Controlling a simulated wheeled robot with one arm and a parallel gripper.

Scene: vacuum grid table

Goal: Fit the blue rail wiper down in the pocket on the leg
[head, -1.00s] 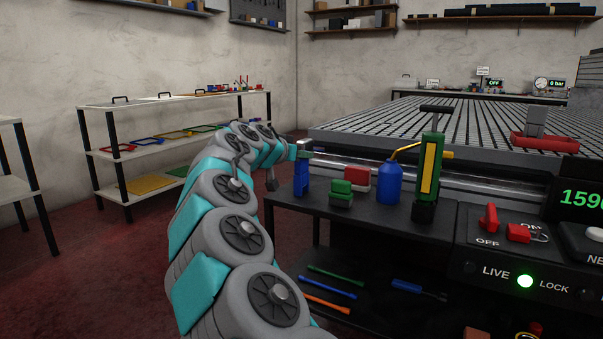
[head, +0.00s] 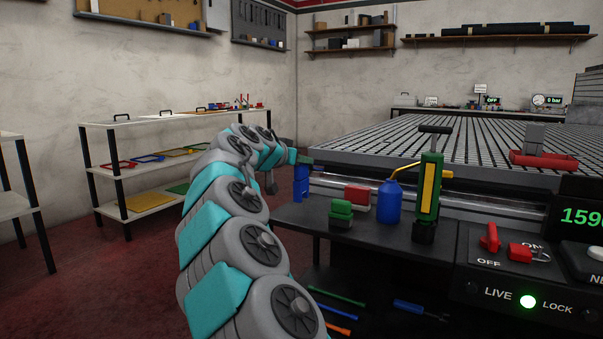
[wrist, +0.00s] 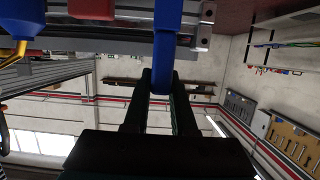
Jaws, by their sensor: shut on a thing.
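The blue rail wiper (head: 301,184) hangs upright at the left end of the table's front rail in the head view. My gripper (head: 303,161) is shut on its top end. In the wrist view the blue wiper (wrist: 167,45) extends away from between the two fingers of my gripper (wrist: 160,83). A grey bracket (wrist: 205,38) on the metal frame is close beside it in the wrist view.
A black shelf (head: 300,222) juts out in front of the grid table (head: 420,125). It holds a green block (head: 341,214), a red block (head: 357,197), a blue oil can (head: 389,203) and a green-yellow tool (head: 428,190). Open floor lies to the left.

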